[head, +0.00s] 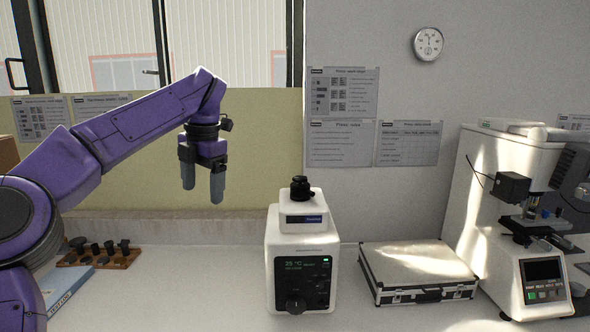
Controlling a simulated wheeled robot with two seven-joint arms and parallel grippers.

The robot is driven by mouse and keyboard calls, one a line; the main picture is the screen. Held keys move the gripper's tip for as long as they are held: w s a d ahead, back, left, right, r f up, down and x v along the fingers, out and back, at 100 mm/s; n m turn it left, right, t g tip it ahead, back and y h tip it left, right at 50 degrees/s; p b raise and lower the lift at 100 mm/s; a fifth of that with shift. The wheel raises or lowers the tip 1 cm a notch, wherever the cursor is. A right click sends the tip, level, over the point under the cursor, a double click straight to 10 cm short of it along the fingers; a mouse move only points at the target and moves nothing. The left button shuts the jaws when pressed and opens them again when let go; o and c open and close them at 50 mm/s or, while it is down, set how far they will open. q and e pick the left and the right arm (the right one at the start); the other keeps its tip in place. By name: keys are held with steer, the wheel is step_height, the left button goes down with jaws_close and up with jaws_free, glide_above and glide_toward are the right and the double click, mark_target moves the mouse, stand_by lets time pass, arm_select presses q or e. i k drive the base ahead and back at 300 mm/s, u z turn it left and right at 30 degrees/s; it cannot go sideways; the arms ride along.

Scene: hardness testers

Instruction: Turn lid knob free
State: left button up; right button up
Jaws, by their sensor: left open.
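A white machine (292,245) stands upright on the table in the middle of the head view. A black lid knob (300,189) sits on its top. The front has a dark panel with a green readout (303,275) and a black dial (296,304). My left gripper (203,194) hangs pointing down, to the left of the lid knob and apart from it. Its two grey fingers are open with nothing between them. My right gripper is not in the view.
A closed silver-edged case (415,267) lies right of the machine. A white hardness tester (515,220) stands at the far right. A wooden rack (98,257) with several dark parts and a blue book (66,285) lie at the left. Bare table lies between rack and machine.

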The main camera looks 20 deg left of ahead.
mark_target(300, 179)
steer(key=z, duration=0.05)
steer(key=i, duration=1.45)
